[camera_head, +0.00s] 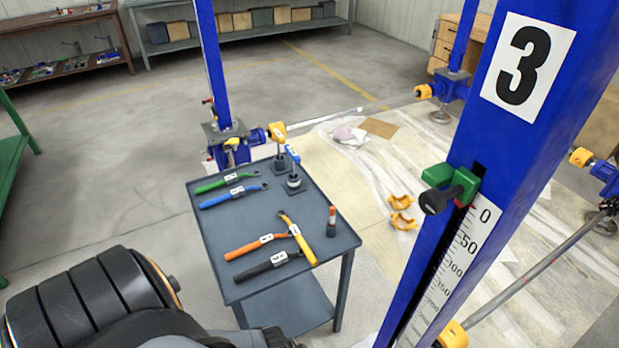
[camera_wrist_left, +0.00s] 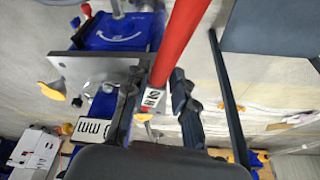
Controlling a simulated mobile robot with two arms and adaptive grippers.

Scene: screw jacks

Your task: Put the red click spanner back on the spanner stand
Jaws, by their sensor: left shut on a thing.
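The red click spanner (camera_wrist_left: 180,42) shows in the left wrist view as a long red bar with a white label near its lower end. My left gripper (camera_wrist_left: 157,98) is shut on it around the labelled part; the spanner's far end runs out of the top of that view. In the head view neither the red spanner nor the left gripper's fingers show; only my dark arm is at the lower left. A grey table (camera_head: 212,235) holds several spanners. Upright posts on square bases (camera_head: 278,163) stand at its back; I cannot tell which is the spanner stand.
Green (camera_head: 222,183), blue (camera_head: 220,200), orange (camera_head: 250,248), black (camera_head: 262,267) and yellow (camera_head: 300,240) spanners lie on the table. A small dark bottle with a red top (camera_head: 331,222) stands at its right. A blue column marked 3 (camera_head: 500,130) rises at the right.

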